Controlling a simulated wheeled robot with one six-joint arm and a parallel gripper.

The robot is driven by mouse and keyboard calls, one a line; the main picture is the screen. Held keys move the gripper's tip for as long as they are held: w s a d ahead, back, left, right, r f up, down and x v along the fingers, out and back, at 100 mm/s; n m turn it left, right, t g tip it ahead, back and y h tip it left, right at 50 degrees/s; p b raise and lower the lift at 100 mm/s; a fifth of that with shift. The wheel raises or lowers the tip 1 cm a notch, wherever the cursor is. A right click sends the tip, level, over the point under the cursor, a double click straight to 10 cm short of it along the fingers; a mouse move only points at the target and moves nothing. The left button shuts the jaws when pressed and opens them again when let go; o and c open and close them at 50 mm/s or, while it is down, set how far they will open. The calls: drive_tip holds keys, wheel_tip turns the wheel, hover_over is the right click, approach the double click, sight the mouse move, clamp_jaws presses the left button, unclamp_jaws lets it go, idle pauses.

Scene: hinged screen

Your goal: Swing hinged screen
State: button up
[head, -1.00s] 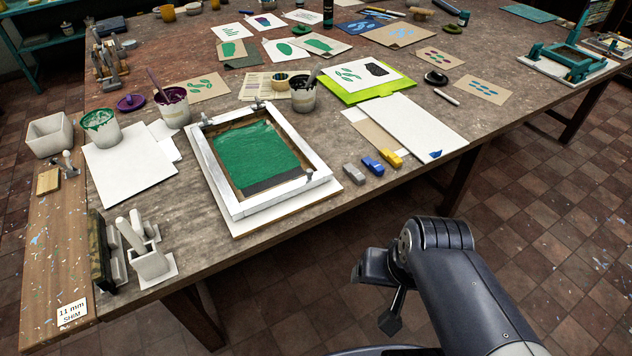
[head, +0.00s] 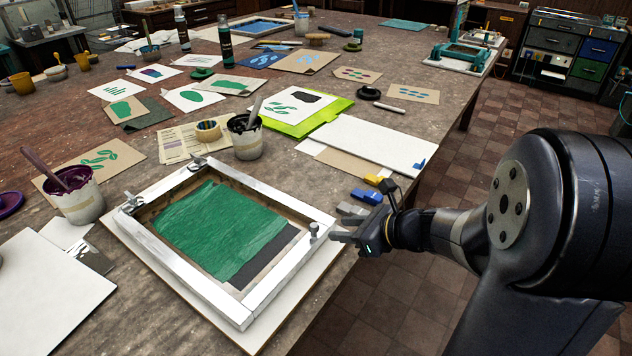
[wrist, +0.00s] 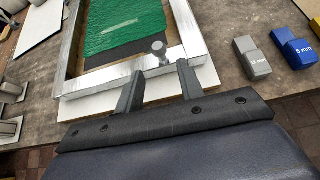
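The hinged screen (head: 172,258) is a white frame with green mesh, lying flat on a white board (head: 262,335). Two metal clamps hold its far edge, one of them at the far corner (head: 197,163). A small upright knob (head: 314,231) stands on the near right corner of the frame and shows in the wrist view (wrist: 158,47). My gripper (head: 345,231) is beside that corner at the table edge. In the wrist view my gripper (wrist: 158,80) is open and empty, its two fingers apart at the frame's near edge, with the knob beyond and between them.
A grey block (wrist: 252,58) marked 11 mm and a blue block (wrist: 296,46) marked 6 mm lie right of the screen. A yellow block (head: 387,185) is close by. Ink pots (head: 245,138) stand behind and a purple one (head: 76,195) left.

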sight(318, 227)
drive_tip(key=b+x, duration=0.4)
drive_tip(key=x, duration=0.4)
drive_tip(key=shift+a+f, duration=0.1)
drive_tip(key=shift+c, duration=0.6)
drive_tip(key=shift+s+r, duration=0.1)
drive_tip(key=shift+r, duration=0.2)
drive_tip(key=c, duration=0.5)
drive_tip(key=shift+o, duration=0.2)
drive_tip(key=r+p, duration=0.3)
drive_tip(key=w+r+p, duration=0.1)
drive_tip(key=r+p, duration=0.1)
drive_tip(key=shift+a+r, duration=0.2)
drive_tip(key=shift+a, duration=0.2)
drive_tip(key=shift+a+r+p, duration=0.1)
drive_tip(key=shift+r+p, duration=0.2)
drive_tip(key=shift+r, duration=0.05)
clamp_jaws()
wheel_tip(318, 227, up, 8)
drive_tip(key=w+a+p, duration=0.1)
drive_tip(key=p, duration=0.6)
drive_tip(key=shift+a+f, duration=0.15)
drive_tip(key=shift+a, duration=0.15)
